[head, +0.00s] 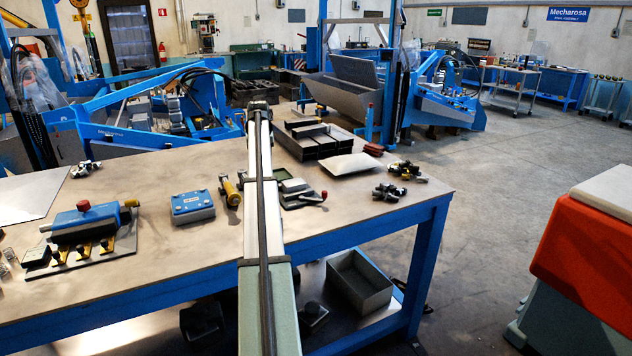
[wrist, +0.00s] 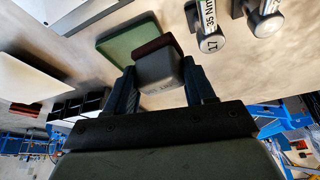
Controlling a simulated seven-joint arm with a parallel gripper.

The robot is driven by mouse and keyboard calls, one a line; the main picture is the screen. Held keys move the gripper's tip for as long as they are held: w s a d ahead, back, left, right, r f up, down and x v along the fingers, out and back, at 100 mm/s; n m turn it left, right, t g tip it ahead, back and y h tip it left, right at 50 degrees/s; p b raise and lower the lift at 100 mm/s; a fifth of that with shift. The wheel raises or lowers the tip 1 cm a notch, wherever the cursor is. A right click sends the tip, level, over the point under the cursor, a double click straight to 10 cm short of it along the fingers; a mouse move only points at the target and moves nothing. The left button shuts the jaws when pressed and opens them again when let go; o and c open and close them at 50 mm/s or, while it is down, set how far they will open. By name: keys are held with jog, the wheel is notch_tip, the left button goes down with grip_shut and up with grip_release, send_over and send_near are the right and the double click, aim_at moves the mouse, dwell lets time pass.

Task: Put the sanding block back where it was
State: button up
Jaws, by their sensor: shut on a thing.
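In the wrist view my gripper (wrist: 160,82) is shut on a grey block with a dark reddish-brown layer on its far side, the sanding block (wrist: 157,66). A finger is on each side of it. Beyond and a little left of the block, a flat green pad (wrist: 116,36) lies on the table. The block overlaps the pad's near corner in the picture; I cannot tell whether they touch. In the head view my arm reaches over the workbench (head: 180,255), and the gripper and block cannot be made out there.
Two labelled silver cylinders (wrist: 210,43) are right of the block in the wrist view. Black bins (head: 318,143), a pale sheet (head: 350,164), a blue box (head: 192,207) and a yellow-handled tool (head: 232,193) are on the bench. Bare bench shows along its front.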

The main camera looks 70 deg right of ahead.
jog(key=s+d+m, duration=0.1)
jog(key=s+d, duration=1.3)
jog(key=s, duration=0.3)
jog(key=shift+m+g, duration=0.3)
jog(key=shift+s+d+f, duration=0.1)
jog(key=shift+s+f, duration=0.05)
jog(key=shift+f, duration=4.75)
jog(key=shift+f, duration=0.15)
jog(key=o, duration=0.9)
jog(key=shift+o, duration=0.2)
jog(key=v, duration=1.2)
